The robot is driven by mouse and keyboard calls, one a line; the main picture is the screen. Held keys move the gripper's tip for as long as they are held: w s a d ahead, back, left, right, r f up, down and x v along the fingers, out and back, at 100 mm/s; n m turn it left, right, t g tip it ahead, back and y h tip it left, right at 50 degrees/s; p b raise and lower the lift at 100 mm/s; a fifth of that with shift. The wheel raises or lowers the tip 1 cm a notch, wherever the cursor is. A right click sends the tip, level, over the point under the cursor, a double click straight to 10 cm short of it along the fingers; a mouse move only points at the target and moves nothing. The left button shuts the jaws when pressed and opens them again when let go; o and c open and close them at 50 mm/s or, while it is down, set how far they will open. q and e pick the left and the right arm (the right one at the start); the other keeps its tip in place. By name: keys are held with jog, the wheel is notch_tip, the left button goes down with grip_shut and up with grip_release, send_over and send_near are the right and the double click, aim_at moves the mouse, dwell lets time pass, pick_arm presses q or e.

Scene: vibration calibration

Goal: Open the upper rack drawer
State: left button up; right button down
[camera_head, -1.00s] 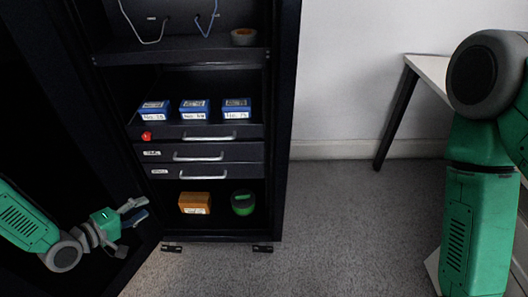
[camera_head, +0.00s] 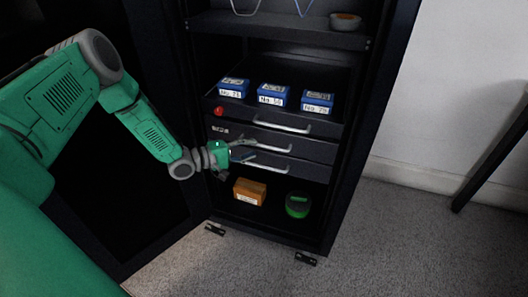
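The black rack holds a stack of three dark drawers, all looking shut. The upper rack drawer (camera_head: 250,116) has a silver bar handle (camera_head: 282,124) and a red knob (camera_head: 218,111) near its left end. The middle drawer (camera_head: 310,147) and the lower drawer (camera_head: 312,170) have similar handles. My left gripper (camera_head: 246,150) is open and empty, in front of the left part of the middle and lower drawers, below and left of the upper handle. It partly covers the lower drawers' left ends. Contact with a handle cannot be told. My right gripper is out of view.
Blue labelled boxes (camera_head: 272,95) stand above the upper drawer. A shelf above holds a bowl (camera_head: 345,22). An orange box (camera_head: 249,192) and a green round object (camera_head: 297,205) sit at the bottom. The open rack door is at left; floor is clear at right.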

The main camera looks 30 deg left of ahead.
aim_at(263, 146)
pick_arm(q)
jog(key=shift+b+x, duration=0.8)
jog(key=shift+x, duration=1.55)
jog(key=shift+s+d, duration=0.1)
grip_shut()
jog(key=s+d+p, duration=0.3)
jog(key=s, duration=1.1)
jog(key=s+d+p, duration=0.3)
jog(key=s+d, duration=0.1)
jog(key=s, duration=1.1)
jog(key=shift+p, duration=0.3)
jog(key=shift+s, duration=0.1)
